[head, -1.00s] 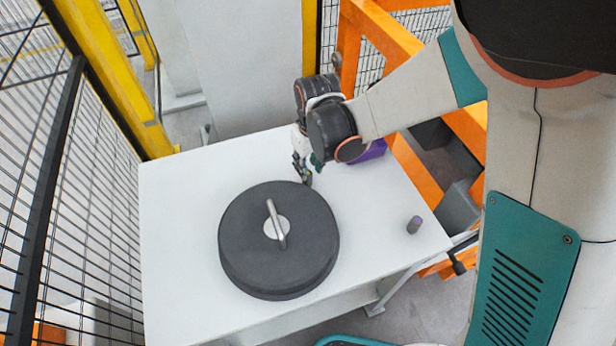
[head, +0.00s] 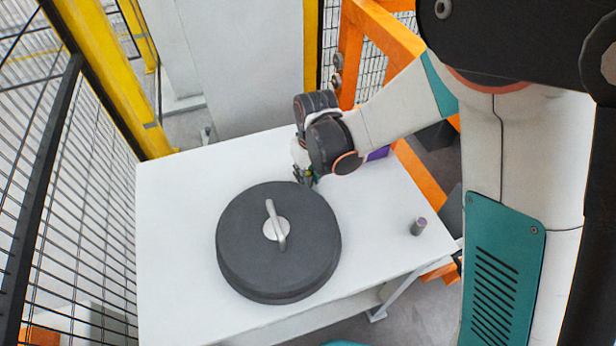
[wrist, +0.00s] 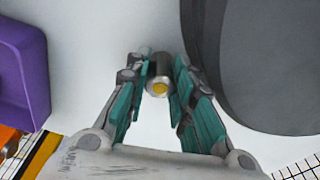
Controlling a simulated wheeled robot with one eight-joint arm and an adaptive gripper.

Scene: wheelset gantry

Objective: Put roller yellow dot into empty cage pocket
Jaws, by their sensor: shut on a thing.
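The roller with the yellow dot (wrist: 159,86) is a short metal cylinder between my fingertips in the wrist view, its dotted end facing the camera. My gripper (wrist: 160,66) is shut on it, over the white table. In the head view my gripper (head: 305,178) points down just behind the large dark round housing (head: 250,248), and my wrist mostly hides the fingers. The housing fills the right of the wrist view (wrist: 270,70), beside the fingers with a gap. A disc with a grey bar handle (head: 275,225) is on its top. No cage pocket can be made out.
A purple bin (wrist: 22,65) is left of my gripper in the wrist view. Bare table (head: 175,240) lies left of the housing. Mesh fencing and yellow posts border the left.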

